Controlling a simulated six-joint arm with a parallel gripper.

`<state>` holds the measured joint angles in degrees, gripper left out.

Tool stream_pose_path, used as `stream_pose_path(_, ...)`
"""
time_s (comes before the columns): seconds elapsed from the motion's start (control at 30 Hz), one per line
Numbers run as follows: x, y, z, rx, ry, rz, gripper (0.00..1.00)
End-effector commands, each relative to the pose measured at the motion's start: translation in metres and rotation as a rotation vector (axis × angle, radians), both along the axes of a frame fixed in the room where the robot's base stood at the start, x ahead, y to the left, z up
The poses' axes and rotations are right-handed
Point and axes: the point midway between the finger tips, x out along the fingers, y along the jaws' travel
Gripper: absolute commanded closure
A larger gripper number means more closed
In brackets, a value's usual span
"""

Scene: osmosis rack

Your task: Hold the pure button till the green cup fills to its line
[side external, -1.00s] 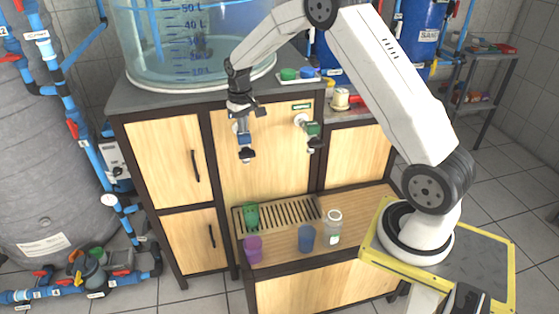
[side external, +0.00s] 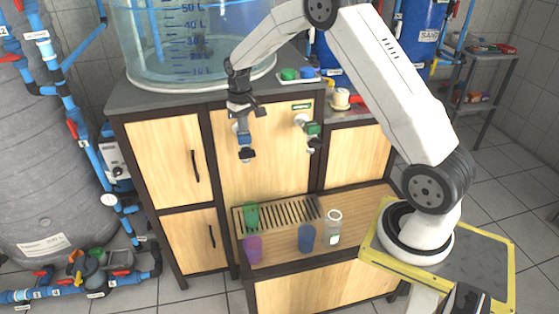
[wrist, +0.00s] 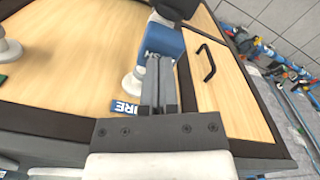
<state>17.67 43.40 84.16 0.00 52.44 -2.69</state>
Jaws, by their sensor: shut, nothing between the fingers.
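The blue push block (wrist: 165,50) of the pure dispenser has a blue label reading "URE" (wrist: 126,106) beside it in the wrist view. In the side view the blue tap (side external: 244,139) is on the cabinet front. My gripper (side external: 243,110) is just above it there. In the wrist view my gripper's fingers (wrist: 159,62) are shut with nothing between them and overlap the blue block; I cannot tell whether they touch it. The green cup (side external: 251,215) stands upright on the drip grate below the blue tap. Its line and any water inside are too small to make out.
A second tap with a green block (side external: 312,129) is to the right. A purple cup (side external: 253,248), a blue cup (side external: 306,238) and a clear jar (side external: 333,228) stand on the shelf around the drip grate (side external: 290,213). A large clear tank (side external: 190,45) stands on top.

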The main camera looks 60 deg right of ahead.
Motion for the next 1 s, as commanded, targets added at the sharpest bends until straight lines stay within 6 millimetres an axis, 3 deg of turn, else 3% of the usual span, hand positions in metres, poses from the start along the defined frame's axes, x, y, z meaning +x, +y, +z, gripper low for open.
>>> stream_pose_path(1.0,0.0,0.0,-0.013,0.001,0.002,0.0,1.0)
